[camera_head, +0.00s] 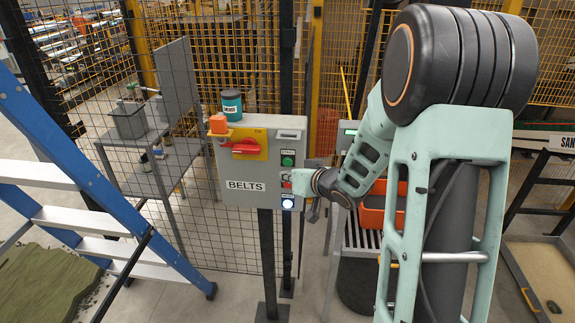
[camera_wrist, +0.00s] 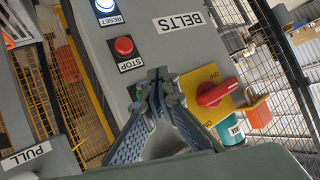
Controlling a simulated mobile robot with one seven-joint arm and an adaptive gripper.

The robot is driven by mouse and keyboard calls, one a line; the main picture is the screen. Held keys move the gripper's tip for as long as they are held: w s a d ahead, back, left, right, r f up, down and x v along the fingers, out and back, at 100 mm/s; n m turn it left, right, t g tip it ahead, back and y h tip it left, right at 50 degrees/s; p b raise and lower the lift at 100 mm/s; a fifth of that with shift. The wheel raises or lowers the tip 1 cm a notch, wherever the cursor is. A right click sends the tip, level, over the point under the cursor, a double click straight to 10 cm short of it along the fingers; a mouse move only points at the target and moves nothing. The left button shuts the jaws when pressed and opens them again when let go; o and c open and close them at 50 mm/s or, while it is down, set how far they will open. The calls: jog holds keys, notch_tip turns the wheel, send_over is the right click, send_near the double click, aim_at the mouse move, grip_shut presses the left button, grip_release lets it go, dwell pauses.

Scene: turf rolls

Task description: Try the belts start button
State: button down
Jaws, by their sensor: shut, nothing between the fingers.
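The grey BELTS control box (camera_head: 240,185) stands on a post in front of the mesh fence. In the head view its green button (camera_head: 288,160) is above the red STOP button (camera_head: 287,184) and the lit RESET button (camera_head: 288,203). The wrist view is upside down and shows the lit RESET (camera_wrist: 105,5) and red STOP (camera_wrist: 124,45). My gripper (camera_wrist: 158,78) is shut and empty, its tips before the box face beside the green button, which is mostly hidden behind a finger. I cannot tell whether the tips touch the box.
A red rotary switch (camera_head: 240,147) on a yellow plate is on the box, with an orange item (camera_head: 218,124) beside it. A teal-labelled can (camera_head: 232,104) stands on top. A blue ladder (camera_head: 90,170) is left; an orange crate (camera_head: 383,205) is behind my arm.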

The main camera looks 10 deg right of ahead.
jog(key=shift+s+a, duration=0.2)
jog(key=shift+s, duration=0.3)
jog(key=shift+s+a, duration=0.15)
jog(key=shift+s, duration=0.35)
